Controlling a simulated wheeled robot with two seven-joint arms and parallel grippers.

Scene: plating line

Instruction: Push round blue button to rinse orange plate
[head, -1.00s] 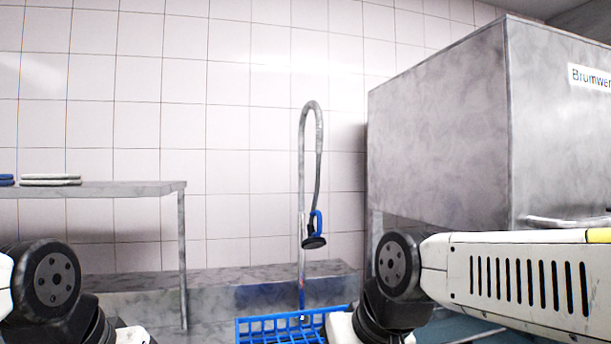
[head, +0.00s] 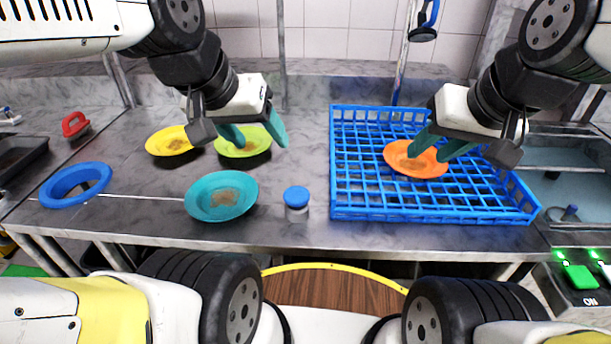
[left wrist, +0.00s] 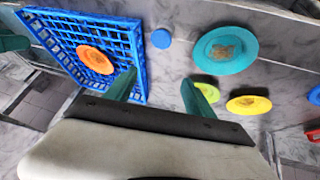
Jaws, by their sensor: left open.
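The round blue button (head: 296,197), a blue cap on a pale base, stands on the counter left of the blue rack. It also shows in the left wrist view (left wrist: 161,39). The orange plate (head: 402,164) lies in the rack with a brown stain on it. It also shows in the left wrist view (left wrist: 95,59). My left gripper (head: 256,134) is open and empty, above the lime plate, up and left of the button in the head view. My right gripper (head: 440,145) has its fingers apart and overlaps the orange plate in the head view, hiding part of it.
The blue rack (head: 345,214) sits at the right. A teal plate (head: 201,203), a yellow plate (head: 160,148) and a lime plate (head: 235,150) lie left of the button, stained. A blue ring (head: 57,191) lies farther left. A sprayer (head: 423,34) hangs behind the rack.

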